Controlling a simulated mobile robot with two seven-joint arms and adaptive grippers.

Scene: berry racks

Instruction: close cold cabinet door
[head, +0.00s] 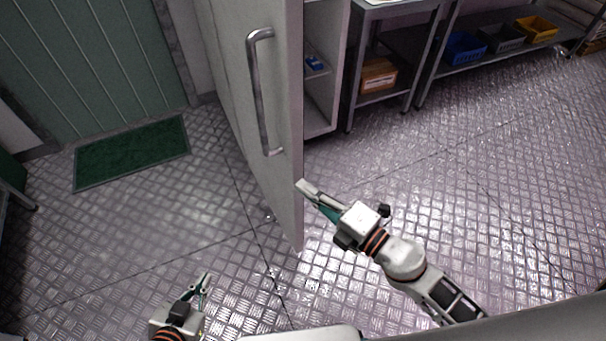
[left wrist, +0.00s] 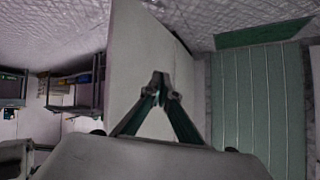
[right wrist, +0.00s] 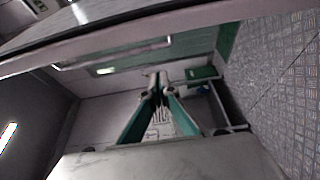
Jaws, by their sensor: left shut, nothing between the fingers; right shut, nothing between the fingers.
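The cold cabinet door (head: 236,80) stands open, a tall pale panel with a long metal handle (head: 259,100) on its left face. The open cabinet (head: 321,85) with shelves shows behind it to the right. My right gripper (head: 303,186) is shut and empty, its tips at the door's free edge on the right side; I cannot tell whether they touch. In the right wrist view the door edge (right wrist: 120,33) crosses above the gripper (right wrist: 154,80). My left gripper (head: 205,280) is shut and empty, low at the left, apart from the door. The left wrist view also shows the door (left wrist: 135,55).
A metal rack (head: 383,55) with a cardboard box (head: 378,76) stands right of the cabinet. Blue, grey and yellow bins (head: 537,29) sit on a shelf farther right. A green mat (head: 131,153) lies before a green door (head: 90,60). The metal floor is open around.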

